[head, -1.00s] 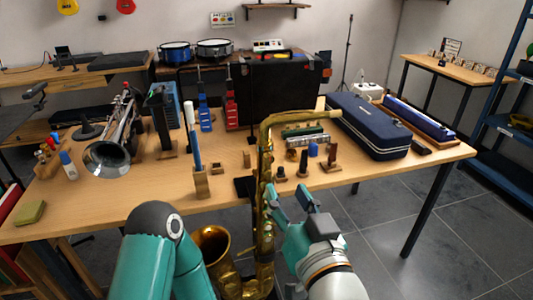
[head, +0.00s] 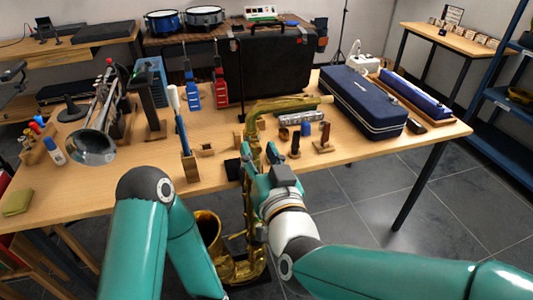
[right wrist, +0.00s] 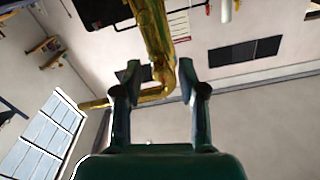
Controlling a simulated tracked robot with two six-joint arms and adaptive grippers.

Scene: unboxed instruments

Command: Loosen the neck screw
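A brass saxophone (head: 240,270) stands upright at the near edge of the table, with its bell low and its curved neck (head: 285,104) at the top pointing right. My right gripper (head: 260,154) is at the upper body of the saxophone, just below the neck. In the right wrist view its two fingers (right wrist: 160,82) are apart, and the golden neck (right wrist: 152,30) shows beyond and between them; I cannot tell whether they touch it. The neck screw is too small or hidden to make out. My left arm is at the lower left, but its gripper is not visible.
The wooden table (head: 110,190) carries a trumpet (head: 92,147) at the left, a dark blue case (head: 360,100) at the right, a black case (head: 285,70) behind, and several small stands and parts near the saxophone. Open floor lies right of the saxophone.

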